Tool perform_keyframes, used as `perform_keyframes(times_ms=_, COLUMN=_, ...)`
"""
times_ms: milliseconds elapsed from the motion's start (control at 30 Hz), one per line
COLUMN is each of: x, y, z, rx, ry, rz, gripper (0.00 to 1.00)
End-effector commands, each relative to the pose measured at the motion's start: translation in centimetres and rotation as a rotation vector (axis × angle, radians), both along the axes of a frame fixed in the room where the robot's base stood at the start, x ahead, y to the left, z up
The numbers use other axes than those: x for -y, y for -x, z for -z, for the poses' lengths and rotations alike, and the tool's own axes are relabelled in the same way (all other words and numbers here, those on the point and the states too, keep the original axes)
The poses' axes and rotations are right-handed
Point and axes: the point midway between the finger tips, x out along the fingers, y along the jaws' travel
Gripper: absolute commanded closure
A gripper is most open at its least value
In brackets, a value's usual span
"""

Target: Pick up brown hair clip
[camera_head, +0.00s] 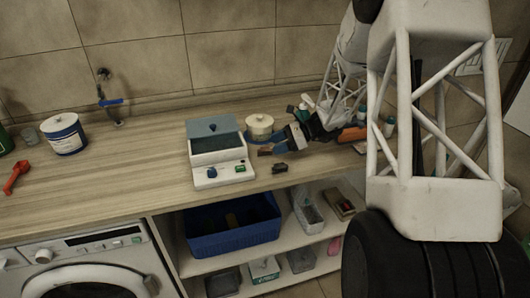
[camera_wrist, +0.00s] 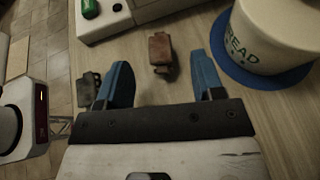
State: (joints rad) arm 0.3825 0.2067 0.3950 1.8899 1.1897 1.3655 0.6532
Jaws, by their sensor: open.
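The brown hair clip (camera_wrist: 160,50) lies on the wooden counter in the wrist view, ahead of and between the two blue fingertips of my gripper (camera_wrist: 161,66). It looks like a small brown block with a darker lower end. In the head view it is a small brown patch (camera_head: 264,151) beside my gripper (camera_head: 277,141). My gripper is open and empty, with a gap on both sides of the clip. Whether the fingertips are level with the clip's height is unclear. A dark clip-like object (camera_wrist: 88,88) lies just outside the left finger; the head view shows it too (camera_head: 279,168).
A white device with a green button (camera_wrist: 90,8) stands beyond the clip. In the head view, open shelves with a blue crate (camera_head: 235,238) lie below the counter's front edge.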

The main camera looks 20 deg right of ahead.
Motion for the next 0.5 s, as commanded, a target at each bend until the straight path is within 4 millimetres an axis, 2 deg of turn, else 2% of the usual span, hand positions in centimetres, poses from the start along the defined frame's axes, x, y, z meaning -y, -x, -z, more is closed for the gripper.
perform_keyframes(times_ms=500, x=-4.2, y=-0.8, z=2.0, rx=-0.001, ry=0.000, rz=-0.001, gripper=0.38)
